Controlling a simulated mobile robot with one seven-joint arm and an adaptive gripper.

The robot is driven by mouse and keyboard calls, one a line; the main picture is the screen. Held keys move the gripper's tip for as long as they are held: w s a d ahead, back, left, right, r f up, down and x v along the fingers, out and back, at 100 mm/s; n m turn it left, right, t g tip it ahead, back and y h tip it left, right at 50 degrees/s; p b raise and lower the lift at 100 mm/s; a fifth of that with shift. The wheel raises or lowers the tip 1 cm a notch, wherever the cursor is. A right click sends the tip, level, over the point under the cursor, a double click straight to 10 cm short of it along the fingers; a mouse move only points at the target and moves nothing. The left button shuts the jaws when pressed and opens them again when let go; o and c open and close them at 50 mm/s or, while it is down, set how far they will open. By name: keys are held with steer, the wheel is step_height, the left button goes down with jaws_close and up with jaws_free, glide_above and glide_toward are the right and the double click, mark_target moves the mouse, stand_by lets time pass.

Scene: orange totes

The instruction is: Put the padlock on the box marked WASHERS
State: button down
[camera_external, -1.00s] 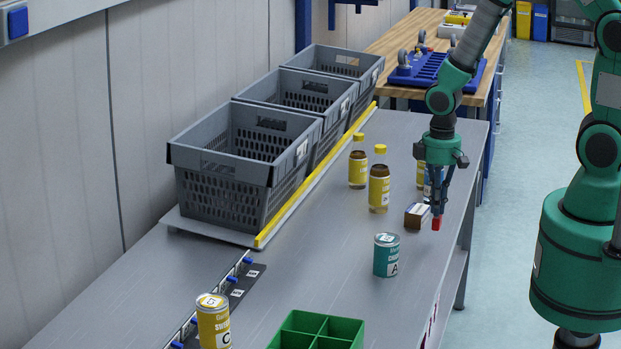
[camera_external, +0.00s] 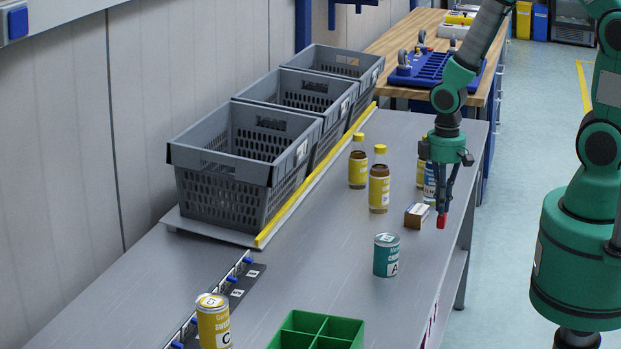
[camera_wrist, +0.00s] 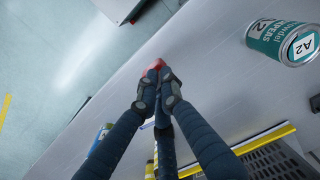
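My gripper (camera_external: 441,216) is over the right edge area of the grey table, pointing down. Its fingers are closed around a small red object, which looks like the padlock (camera_external: 440,222); it also shows at the fingertips in the wrist view (camera_wrist: 153,67). Most of it is hidden by the fingers. A small brown box (camera_external: 416,216) with a white and blue label on top stands just left of the gripper, apart from it. Its label is too small to read, so I cannot tell if it says WASHERS. I do not make out this box in the wrist view.
A teal can (camera_external: 386,256) stands in front of the box. Yellow-labelled bottles (camera_external: 379,190) and a blue-and-white bottle (camera_external: 429,184) stand behind. Grey crates (camera_external: 222,200) line the left, with a yellow rail (camera_external: 300,194). A green divided tray (camera_external: 345,326) and yellow can (camera_external: 213,325) are in front.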

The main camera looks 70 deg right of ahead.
steer(key=s+d+r+p, duration=0.4)
steer(key=s+d, duration=0.2)
steer(key=s, duration=0.1)
steer(key=shift+d+r, duration=0.15)
steer(key=shift+r, duration=0.1)
steer(key=shift+w, duration=0.15)
glide_above(417, 210)
steer(key=shift+w+f+p, duration=0.1)
steer(key=shift+f+p, duration=0.3)
steer(key=shift+f, duration=0.35)
steer(key=shift+f, duration=1.75)
steer(key=shift+f, duration=0.2)
